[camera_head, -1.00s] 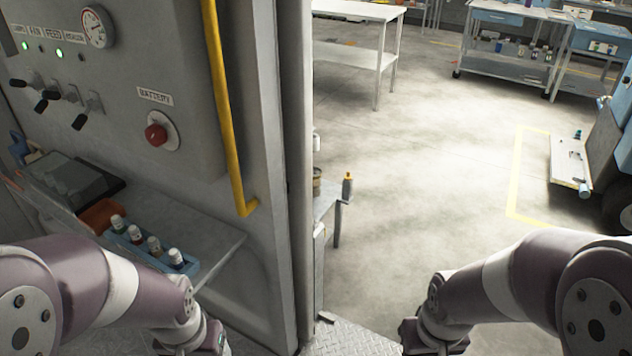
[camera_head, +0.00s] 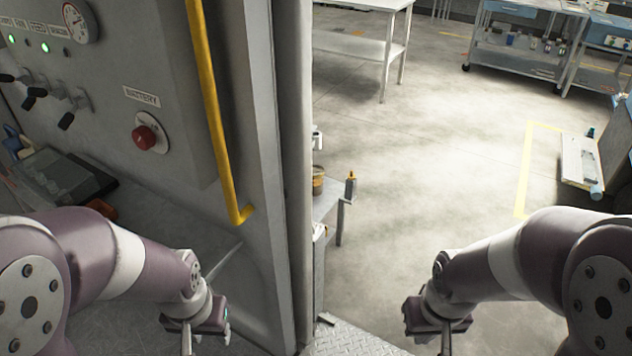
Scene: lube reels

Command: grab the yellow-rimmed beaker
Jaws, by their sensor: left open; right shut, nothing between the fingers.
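I cannot make out a yellow-rimmed beaker for certain. A small brownish container with a yellowish band (camera_head: 318,180) stands on a grey bench (camera_head: 327,205) just past the cabinet's edge, partly hidden by it. It is too small to tell if it is a beaker. My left gripper (camera_head: 188,342) is at the bottom, in front of the cabinet, open, its fingertips cut off by the frame. My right gripper (camera_head: 446,344) is at the bottom right of centre, shut and empty, also cut off. Both are well apart from the container.
A grey cabinet (camera_head: 265,130) with a yellow rail (camera_head: 212,110) and a red knob (camera_head: 145,137) fills the left. A bottle with an orange top (camera_head: 350,187) stands on the bench's corner. Open concrete floor (camera_head: 430,150) lies to the right, with worktables (camera_head: 365,48) beyond.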

